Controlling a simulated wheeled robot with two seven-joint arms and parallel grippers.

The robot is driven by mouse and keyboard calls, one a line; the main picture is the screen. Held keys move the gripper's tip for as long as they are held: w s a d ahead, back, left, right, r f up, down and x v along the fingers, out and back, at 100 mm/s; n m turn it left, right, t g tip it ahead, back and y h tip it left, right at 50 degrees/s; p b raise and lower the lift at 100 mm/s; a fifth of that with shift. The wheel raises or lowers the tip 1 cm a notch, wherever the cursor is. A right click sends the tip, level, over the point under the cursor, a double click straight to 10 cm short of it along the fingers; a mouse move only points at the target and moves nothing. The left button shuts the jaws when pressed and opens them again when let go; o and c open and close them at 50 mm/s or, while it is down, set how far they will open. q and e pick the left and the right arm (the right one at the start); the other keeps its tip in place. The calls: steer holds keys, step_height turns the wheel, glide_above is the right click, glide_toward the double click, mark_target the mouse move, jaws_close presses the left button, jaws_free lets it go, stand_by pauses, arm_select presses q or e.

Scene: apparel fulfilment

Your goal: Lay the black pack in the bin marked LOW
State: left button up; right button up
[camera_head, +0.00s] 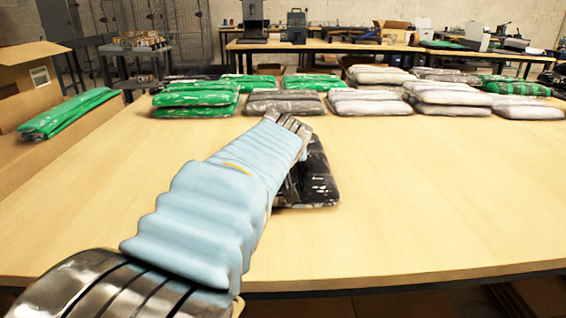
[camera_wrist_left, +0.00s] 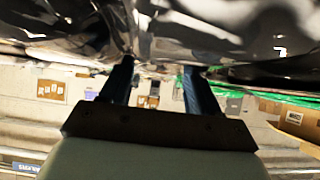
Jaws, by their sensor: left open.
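The black pack (camera_head: 318,178), in glossy clear wrap, lies on the table near the middle of the head view, partly hidden behind my left arm. My left arm, in a light blue sleeve, reaches over the table from the lower left, its wrist end at the pack. Its fingers are hidden in the head view. In the left wrist view my left gripper (camera_wrist_left: 159,64) has its two fingers apart, their tips close against dark shiny wrap (camera_wrist_left: 75,30) filling the top. Contact cannot be told. No bin with a readable LOW mark shows. My right gripper is not in view.
Green packs (camera_head: 195,98), grey packs (camera_head: 284,102) and white packs (camera_head: 445,97) line the table's far side. An open cardboard box (camera_head: 22,93) stands at the left, with a green pack (camera_head: 68,113) at its edge. The table's right side (camera_head: 440,190) is clear.

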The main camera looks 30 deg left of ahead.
arm_select(q)
jaws_close()
stand_by(0.3)
